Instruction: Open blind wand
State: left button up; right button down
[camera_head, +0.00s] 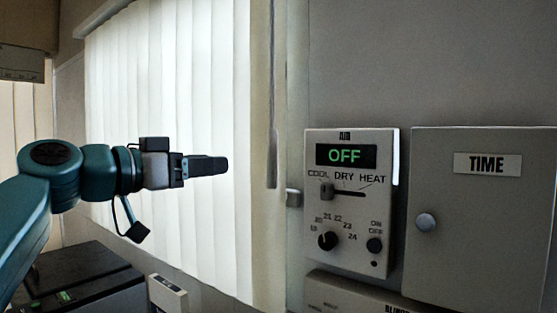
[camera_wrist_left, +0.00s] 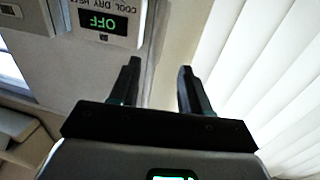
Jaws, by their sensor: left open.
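The vertical blind (camera_head: 165,120) hangs with its pale slats closed side by side. A thin grey wand (camera_head: 272,160) hangs at the blind's right edge and ends beside the window frame. My left gripper (camera_head: 222,166) points right in front of the slats, apart from the wand and to its left in the head view. In the left wrist view the gripper (camera_wrist_left: 158,80) is open, with nothing between its fingers. The wand cannot be made out in that view. My right gripper is not in view.
An air control panel (camera_head: 350,235) reading OFF is on the wall to the right. It appears upside down in the left wrist view (camera_wrist_left: 110,38). A TIME box (camera_head: 480,220) with a round knob is beside it. A small light latch (camera_head: 293,197) sits right of the wand.

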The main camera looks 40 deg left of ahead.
aim_at(268, 158)
pick_arm(q)
jog(key=w+p, duration=0.2)
jog(key=w, duration=0.3)
jog(key=w+p, duration=0.2)
jog(key=w, duration=0.3)
jog(key=w+p, duration=0.3)
jog(key=w, duration=0.2)
jog(key=shift+w+d, duration=0.25)
jog(key=shift+d, duration=0.15)
jog(key=shift+s+r, duration=0.1)
jog(key=shift+s, duration=0.15)
jog(key=shift+w, duration=0.15)
grip_shut()
